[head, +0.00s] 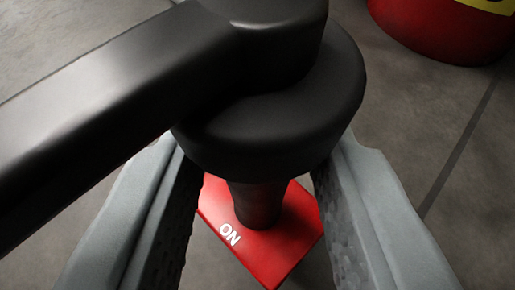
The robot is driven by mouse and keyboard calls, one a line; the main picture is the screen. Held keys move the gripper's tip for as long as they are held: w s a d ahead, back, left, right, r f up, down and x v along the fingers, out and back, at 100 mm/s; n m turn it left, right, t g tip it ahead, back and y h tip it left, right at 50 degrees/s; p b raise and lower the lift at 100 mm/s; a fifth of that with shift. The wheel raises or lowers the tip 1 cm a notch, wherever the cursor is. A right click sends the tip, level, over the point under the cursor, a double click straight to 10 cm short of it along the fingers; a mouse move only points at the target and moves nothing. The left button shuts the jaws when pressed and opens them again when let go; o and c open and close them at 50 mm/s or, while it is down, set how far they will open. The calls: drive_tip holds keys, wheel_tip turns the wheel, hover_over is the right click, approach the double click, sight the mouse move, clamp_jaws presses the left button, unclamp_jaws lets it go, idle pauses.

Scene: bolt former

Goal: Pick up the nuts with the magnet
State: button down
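A black handled device, which may be the magnet (275,130), fills the middle of the head view. It has a wide round collar, a narrower stem below it and a thick arm running off to the left. Behind the stem is a red plate marked "ON" (282,255). My gripper (258,185) has one grey finger on each side of the stem, with the collar hiding the fingertips. Red shows between the stem and each finger, so the fingers look apart from the stem. I see no nuts.
A red round object with a yellow label (440,30) stands on the floor at the top right. The grey concrete floor (425,125) is bare between it and my gripper. A dark seam crosses the floor at the right.

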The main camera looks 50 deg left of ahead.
drive_tip(key=shift+r, duration=3.35)
